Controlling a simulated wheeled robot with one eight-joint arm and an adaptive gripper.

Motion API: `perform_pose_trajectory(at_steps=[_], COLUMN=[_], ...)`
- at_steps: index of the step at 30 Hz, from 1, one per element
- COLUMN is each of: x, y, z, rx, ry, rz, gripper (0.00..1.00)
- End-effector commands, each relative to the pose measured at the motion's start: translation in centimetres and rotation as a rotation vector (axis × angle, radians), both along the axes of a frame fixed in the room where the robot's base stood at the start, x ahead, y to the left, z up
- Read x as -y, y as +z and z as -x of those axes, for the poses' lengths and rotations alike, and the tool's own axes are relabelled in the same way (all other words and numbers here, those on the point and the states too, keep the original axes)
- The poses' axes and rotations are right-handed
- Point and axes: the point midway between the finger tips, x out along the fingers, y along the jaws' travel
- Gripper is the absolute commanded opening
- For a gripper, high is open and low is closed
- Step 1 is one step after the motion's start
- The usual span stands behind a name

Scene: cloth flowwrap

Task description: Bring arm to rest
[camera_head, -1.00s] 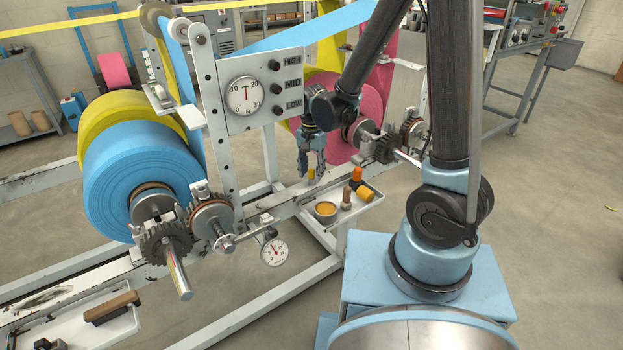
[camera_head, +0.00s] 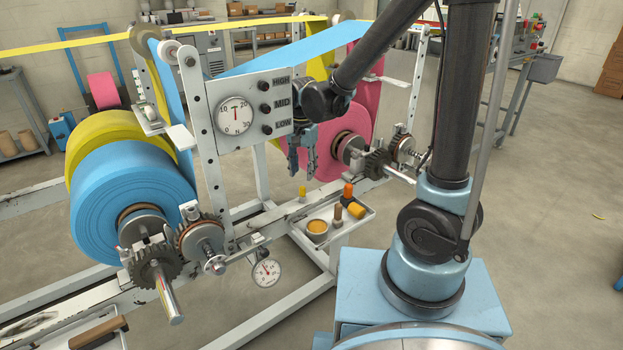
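My gripper (camera_head: 302,170) hangs fingers-down at the end of my arm, just right of the control panel (camera_head: 249,104) with its dial and knobs. Its two fingers look apart, with nothing visible between them. The pink roll (camera_head: 343,128) is behind and to the right of my gripper. My arm's links run from the base up past the top of the picture and back down to my gripper.
A white tray (camera_head: 362,222) with an orange-filled bowl (camera_head: 317,230) and several small pieces lies in front of my gripper. Gears (camera_head: 378,165) and shafts are at right. Blue (camera_head: 125,200) and yellow rolls stand at left. Open floor (camera_head: 560,220) is at far right.

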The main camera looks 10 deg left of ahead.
Motion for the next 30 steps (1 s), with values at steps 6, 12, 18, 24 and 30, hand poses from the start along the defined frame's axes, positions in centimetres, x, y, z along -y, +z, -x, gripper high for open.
perform_pose_trajectory(at_steps=[6, 12, 18, 24, 30], x=[3.4, 8.9, 14.3, 19.2, 23.6], y=[1.5, 3.6, 5.2, 6.0, 6.3], z=[-0.5, -0.7, -0.1, 1.3, 3.3], rx=[0.009, 0.03, 0.055, 0.081, 0.107], ry=[0.013, 0.045, 0.081, 0.115, 0.151], rz=[-0.008, -0.022, -0.03, -0.033, -0.03], gripper=[0.39, 0.39, 0.39, 0.39, 0.39])
